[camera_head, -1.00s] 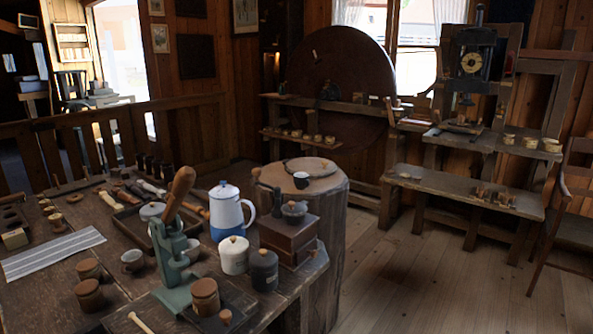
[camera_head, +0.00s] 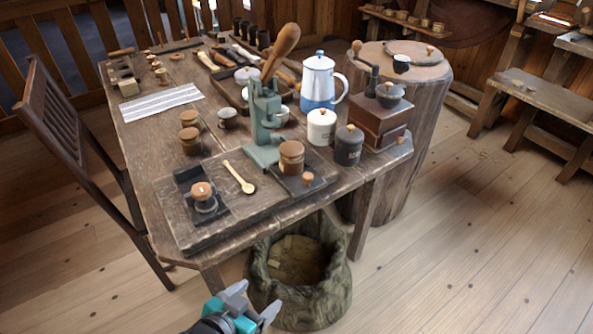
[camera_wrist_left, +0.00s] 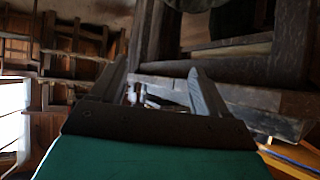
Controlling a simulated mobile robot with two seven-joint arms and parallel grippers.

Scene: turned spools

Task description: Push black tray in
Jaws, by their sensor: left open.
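A small black tray-like piece (camera_head: 186,179) lies on the board at the table's front left, with a wooden-knobbed tamper (camera_head: 202,195) on it. Another dark flat piece (camera_head: 322,181) lies under a brown jar (camera_head: 291,157) to its right. A dark shallow tray (camera_head: 293,103) holding items lies further back; I cannot tell which one is the black tray. My left gripper (camera_head: 252,300) is open and empty, low in front of the table and apart from it. In the left wrist view its fingers (camera_wrist_left: 160,88) are spread, with dark wooden furniture beyond. My right gripper is not in view.
A rough sack-like bin (camera_head: 262,301) stands on the floor under the table's front edge, close to my left gripper. A chair (camera_head: 70,140) stands at the left. A green press (camera_head: 265,125), a blue-white pot (camera_head: 319,80) and canisters stand on the table.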

